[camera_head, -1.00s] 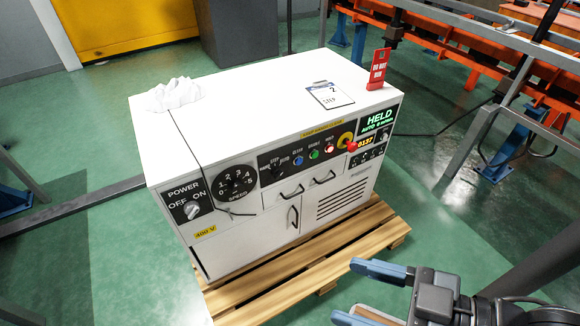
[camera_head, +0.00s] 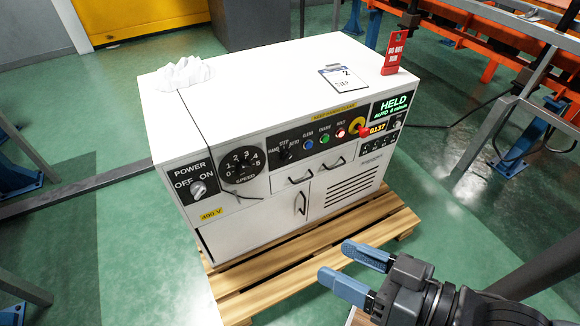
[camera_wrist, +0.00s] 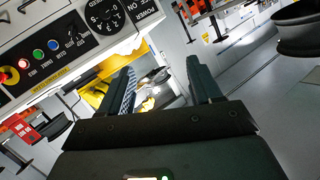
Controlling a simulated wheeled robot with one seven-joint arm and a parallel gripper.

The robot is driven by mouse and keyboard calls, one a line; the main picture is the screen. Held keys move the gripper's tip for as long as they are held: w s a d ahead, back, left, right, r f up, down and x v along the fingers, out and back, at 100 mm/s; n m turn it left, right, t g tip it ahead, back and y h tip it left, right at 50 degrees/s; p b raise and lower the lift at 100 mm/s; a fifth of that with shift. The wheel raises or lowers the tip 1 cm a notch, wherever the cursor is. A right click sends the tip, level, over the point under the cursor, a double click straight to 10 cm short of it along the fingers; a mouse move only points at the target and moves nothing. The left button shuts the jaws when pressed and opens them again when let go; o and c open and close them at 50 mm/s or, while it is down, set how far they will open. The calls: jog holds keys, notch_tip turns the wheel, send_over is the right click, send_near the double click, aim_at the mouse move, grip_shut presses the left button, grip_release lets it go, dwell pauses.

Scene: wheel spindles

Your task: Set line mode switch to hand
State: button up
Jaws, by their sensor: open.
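The line mode switch (camera_head: 286,154) is a small dark rotary knob marked HAND, STEP and AUTO on the black upper panel of a white cabinet (camera_head: 240,100). Its exact pointing is too small to tell. The screen (camera_head: 393,104) reads HELD with an AUTO line under it. In the wrist view the switch (camera_wrist: 74,38) shows upside down at upper left. My gripper (camera_head: 337,261) is open and empty, with two blue fingers apart, in front of the cabinet and below the panel. It touches nothing visible. The wrist view shows the spread fingers (camera_wrist: 160,70), with the switch off to their left.
Blue, green and red buttons (camera_head: 325,139) and a red emergency knob (camera_head: 364,131) sit right of the switch. A speed dial (camera_head: 241,165) and power switch (camera_head: 198,188) are left. Drawer handles (camera_head: 300,177) stick out below. A wooden pallet (camera_head: 265,285) juts out under the cabinet.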

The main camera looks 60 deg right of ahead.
jog(key=w+d+f+m+h+b, duration=0.2)
jog(key=w+d+f+m+b, duration=0.25)
jog(key=f+m, duration=0.35)
jog(key=m+h+b, duration=0.6)
jog(key=m+b, duration=0.4)
jog(key=m, duration=1.1)
send_near(288, 159)
jog(key=w, duration=0.1)
jog(key=x, duration=0.7)
jog(key=shift+d+f, duration=0.1)
jog(key=shift+d, duration=0.2)
jog(key=c, duration=1)
